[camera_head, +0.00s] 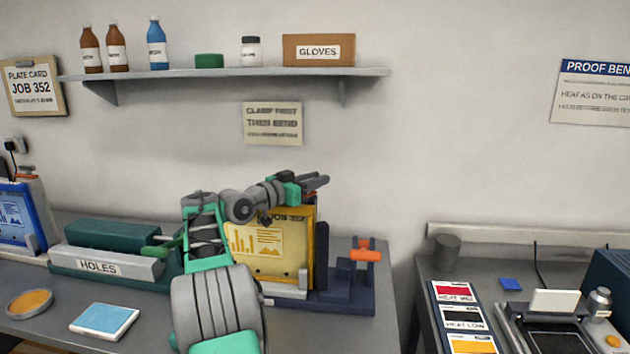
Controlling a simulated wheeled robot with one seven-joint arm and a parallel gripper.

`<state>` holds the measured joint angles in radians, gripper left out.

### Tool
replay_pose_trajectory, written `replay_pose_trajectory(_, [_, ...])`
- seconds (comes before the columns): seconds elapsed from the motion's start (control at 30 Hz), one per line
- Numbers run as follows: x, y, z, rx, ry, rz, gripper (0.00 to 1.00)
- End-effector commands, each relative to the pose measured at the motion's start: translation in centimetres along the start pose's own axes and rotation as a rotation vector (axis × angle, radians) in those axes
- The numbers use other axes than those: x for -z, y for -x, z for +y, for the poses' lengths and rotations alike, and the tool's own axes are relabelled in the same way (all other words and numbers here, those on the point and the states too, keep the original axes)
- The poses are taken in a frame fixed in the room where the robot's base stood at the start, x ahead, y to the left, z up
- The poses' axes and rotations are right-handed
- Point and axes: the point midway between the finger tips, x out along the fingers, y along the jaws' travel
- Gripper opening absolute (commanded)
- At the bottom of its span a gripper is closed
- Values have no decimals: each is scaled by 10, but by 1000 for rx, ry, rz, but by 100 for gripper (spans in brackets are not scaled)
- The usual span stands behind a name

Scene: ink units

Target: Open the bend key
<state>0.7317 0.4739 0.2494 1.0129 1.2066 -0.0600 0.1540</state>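A dark blue bending fixture (345,302) stands on the left bench. An orange handle (366,255), which looks like the bend key, sits across the upright posts at its right end. A yellow plate (268,245) with a printed chart stands upright in the fixture, left of a dark vertical block (321,255). My gripper (322,182) is above the plate's upper right corner, pointing right, up and left of the orange handle and apart from it. Its grey fingers are seen side-on; the gap between them is unclear. My arm hides the plate's left edge.
A green and grey machine labelled HOLES (105,262) stands left of my arm. A blue pad (104,320) and a round orange-topped dish (30,303) lie in front. A shelf (230,73) with bottles hangs above. A gap separates the right bench (440,275).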

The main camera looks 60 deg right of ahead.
Motion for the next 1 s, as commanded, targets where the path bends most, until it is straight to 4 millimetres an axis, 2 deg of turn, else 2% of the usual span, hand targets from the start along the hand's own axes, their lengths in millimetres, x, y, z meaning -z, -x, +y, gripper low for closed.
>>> replay_pose_trajectory(0.13, [0, 1, -1, 1, 0, 0, 38])
replay_pose_trajectory(0.4, [-1, 4, -1, 3, -1, -1, 38])
replay_pose_trajectory(0.47, [-1, 11, -2, 5, -1, -1, 38])
replay_pose_trajectory(0.7, [-2, 59, -1, 5, -2, 0, 38])
replay_pose_trajectory(0.8, [-2, 72, -1, 3, 0, 0, 38])
replay_pose_trajectory(1.0, [0, 78, 0, 0, 0, 0, 38])
